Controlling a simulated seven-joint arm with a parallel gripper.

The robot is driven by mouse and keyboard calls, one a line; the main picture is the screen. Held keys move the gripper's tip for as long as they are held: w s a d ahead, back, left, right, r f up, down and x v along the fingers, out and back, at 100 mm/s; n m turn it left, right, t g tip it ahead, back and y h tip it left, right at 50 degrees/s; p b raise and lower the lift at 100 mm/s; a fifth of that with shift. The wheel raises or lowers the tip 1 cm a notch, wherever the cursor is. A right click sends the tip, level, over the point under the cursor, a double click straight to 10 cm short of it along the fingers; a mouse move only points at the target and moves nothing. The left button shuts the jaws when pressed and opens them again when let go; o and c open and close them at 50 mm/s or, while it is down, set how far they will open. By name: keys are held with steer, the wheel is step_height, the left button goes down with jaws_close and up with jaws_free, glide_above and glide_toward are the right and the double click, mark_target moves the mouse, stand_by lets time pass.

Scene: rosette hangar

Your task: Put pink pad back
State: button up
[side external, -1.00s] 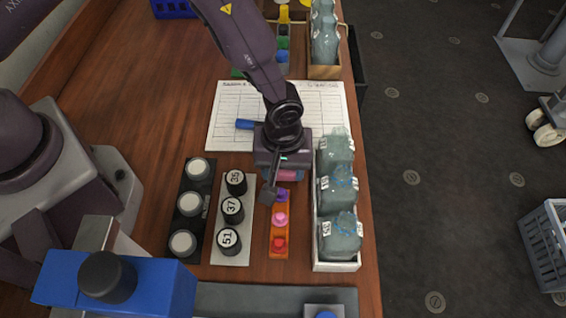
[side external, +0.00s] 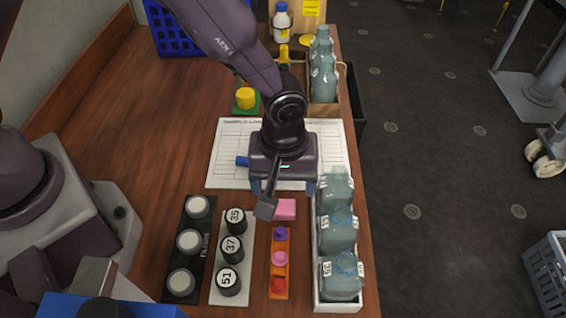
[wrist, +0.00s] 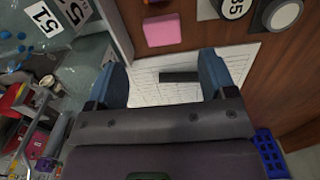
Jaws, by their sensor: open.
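The pink pad (side external: 285,209) lies on the wooden table, just past the far end of the orange strip (side external: 279,287), left of the bottle tray. My gripper (side external: 284,187) is open and empty, with its two blue fingers apart on the sheet side of the pad. In the wrist view the pad (wrist: 162,30) is fully visible, beyond the fingertips and outside the gap between them. The open gripper (wrist: 162,68) also shows there, with the sheet seen between its fingers.
A white tray (side external: 316,295) with several grey-green bottles stands close on the right. A grey strip of numbered black knobs (side external: 231,247) and a black strip of pale knobs (side external: 189,242) stand left. A written sheet (side external: 230,140) lies under my arm.

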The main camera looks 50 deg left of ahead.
steer(key=s+a+r+m+t+h, duration=0.1)
steer(key=a+r+m, duration=0.1)
steer(key=a+r, duration=0.6)
steer(key=s+a+r+m+t, duration=0.15)
steer(key=a+r, duration=0.25)
steer(key=r, duration=0.8)
steer(key=s+a+r+m+t+y, duration=0.1)
steer(key=s+a+r+m+t, duration=0.2)
steer(key=s+a, duration=0.6)
step_height(320, 180, up, 3)
steer(key=shift+s+r+m, duration=0.15)
steer(key=shift+s+m, duration=0.45)
steer(key=shift+m, duration=0.65)
